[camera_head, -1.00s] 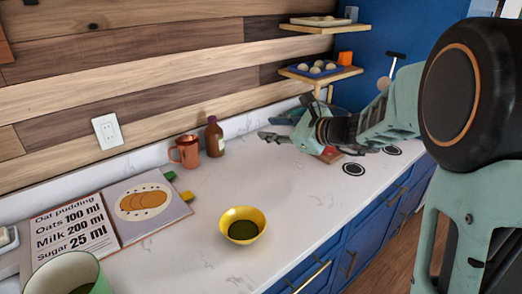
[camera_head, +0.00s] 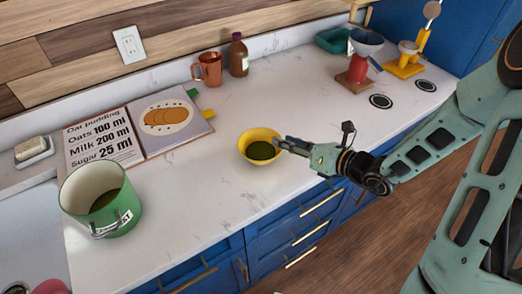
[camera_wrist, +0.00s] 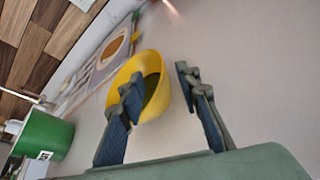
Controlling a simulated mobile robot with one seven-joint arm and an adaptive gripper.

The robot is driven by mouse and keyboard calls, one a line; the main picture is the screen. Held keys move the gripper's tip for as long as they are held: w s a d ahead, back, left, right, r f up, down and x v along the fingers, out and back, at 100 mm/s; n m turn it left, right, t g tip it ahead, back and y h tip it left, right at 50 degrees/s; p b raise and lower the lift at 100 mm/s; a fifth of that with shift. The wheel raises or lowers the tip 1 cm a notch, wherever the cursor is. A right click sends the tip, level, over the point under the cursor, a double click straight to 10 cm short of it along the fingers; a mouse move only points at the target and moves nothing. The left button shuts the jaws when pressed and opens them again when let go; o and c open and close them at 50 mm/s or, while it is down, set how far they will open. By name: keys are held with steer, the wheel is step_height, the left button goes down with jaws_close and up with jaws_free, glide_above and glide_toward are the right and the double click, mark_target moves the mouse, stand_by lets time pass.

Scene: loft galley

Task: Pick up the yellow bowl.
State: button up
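The yellow bowl (camera_head: 246,153) stands upright on the white counter near its front edge, with something dark green inside. My gripper (camera_head: 282,146) is at the bowl's right rim in the head view. In the wrist view my gripper (camera_wrist: 160,78) is open, with its fingers well apart. There the left finger overlaps the yellow bowl (camera_wrist: 124,72), and the right finger is beyond its right rim. The near rim is partly hidden by the left finger. I cannot tell whether either finger touches the bowl.
A green pot (camera_head: 118,215) stands at the left front, and an open recipe book (camera_head: 108,163) lies behind it. A copper mug (camera_head: 209,70) and a brown bottle (camera_head: 238,58) stand near the wall. A red grinder (camera_head: 357,72) is at the back right. The counter around the bowl is clear.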

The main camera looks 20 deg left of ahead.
mark_target(269, 137)
steer(key=shift+s+f+p+x, duration=0.1)
steer(key=shift+p+x, duration=0.1)
steer(key=shift+x, duration=1.2)
steer(key=shift+s+f+p+x, duration=0.1)
steer(key=shift+s+p+x, duration=0.05)
steer(key=shift+x, duration=1.25)
steer(key=shift+c, duration=0.2)
jaws_close()
